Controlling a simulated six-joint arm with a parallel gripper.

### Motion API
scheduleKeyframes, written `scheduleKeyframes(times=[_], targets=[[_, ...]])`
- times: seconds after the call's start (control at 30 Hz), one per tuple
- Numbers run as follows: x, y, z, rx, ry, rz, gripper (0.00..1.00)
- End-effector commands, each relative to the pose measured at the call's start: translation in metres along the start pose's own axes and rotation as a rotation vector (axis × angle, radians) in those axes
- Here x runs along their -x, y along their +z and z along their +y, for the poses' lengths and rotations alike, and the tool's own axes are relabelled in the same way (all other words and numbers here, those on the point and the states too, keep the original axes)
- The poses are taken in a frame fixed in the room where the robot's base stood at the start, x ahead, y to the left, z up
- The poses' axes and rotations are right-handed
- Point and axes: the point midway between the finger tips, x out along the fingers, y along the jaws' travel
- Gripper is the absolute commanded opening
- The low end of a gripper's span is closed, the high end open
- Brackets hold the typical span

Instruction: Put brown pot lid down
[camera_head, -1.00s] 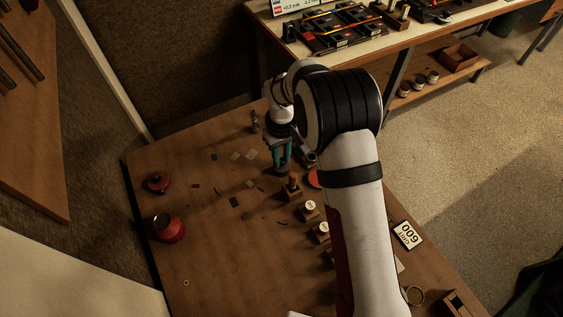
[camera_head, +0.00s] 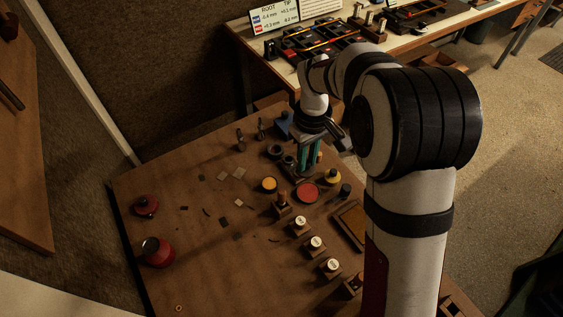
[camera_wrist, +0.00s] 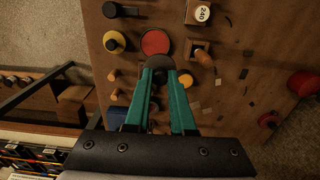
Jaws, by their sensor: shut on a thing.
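My gripper (camera_head: 306,172) points down over the far part of the workbench. Its teal fingers, also in the wrist view (camera_wrist: 162,72), are closed on a small dark round piece, the brown pot lid (camera_wrist: 159,61). The lid shows at the fingertips beside the red disc (camera_wrist: 155,42); its brown colour is hard to make out, and its far side is partly hidden. I cannot tell whether it touches the bench. An open-looking pot with orange contents (camera_head: 269,185) stands left of my gripper; it also shows in the wrist view (camera_wrist: 186,80).
A yellow-topped pot (camera_head: 333,177) and a dark pot (camera_head: 345,190) stand right of the disc. A wooden-handled stamp (camera_head: 283,205) and several numbered blocks (camera_head: 300,223) line the near side. Red pots (camera_head: 158,252) stand left.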

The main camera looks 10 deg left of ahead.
Motion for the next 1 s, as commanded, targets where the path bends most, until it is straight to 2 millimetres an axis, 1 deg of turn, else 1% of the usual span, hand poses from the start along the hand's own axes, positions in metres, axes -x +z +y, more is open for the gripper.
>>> scheduleKeyframes(times=[0.03,0.1,0.17,0.27,0.3,0.43,0.53,0.7,0.8,0.9,1.0], targets=[[0.005,0.006,0.006,-0.003,0.0,0.001,0.0],[0.01,0.012,0.012,-0.001,0.0,0.001,0.0],[0.012,0.009,0.015,0.0,0.0,0.0,0.0],[0.007,-0.014,0.017,0.005,0.0,-0.001,0.0],[0.004,-0.025,0.017,0.004,0.0,-0.001,0.0],[-0.006,-0.056,0.012,0.004,0.0,0.0,0.0],[-0.019,-0.075,-0.003,0.006,-0.001,-0.001,0.0],[-0.052,-0.112,-0.043,0.007,-0.001,-0.001,0.0],[-0.067,-0.129,-0.061,0.003,0.0,0.0,0.0],[-0.075,-0.139,-0.07,0.002,0.0,0.001,0.0],[-0.084,-0.141,-0.074,0.0,0.0,-0.001,0.0]])
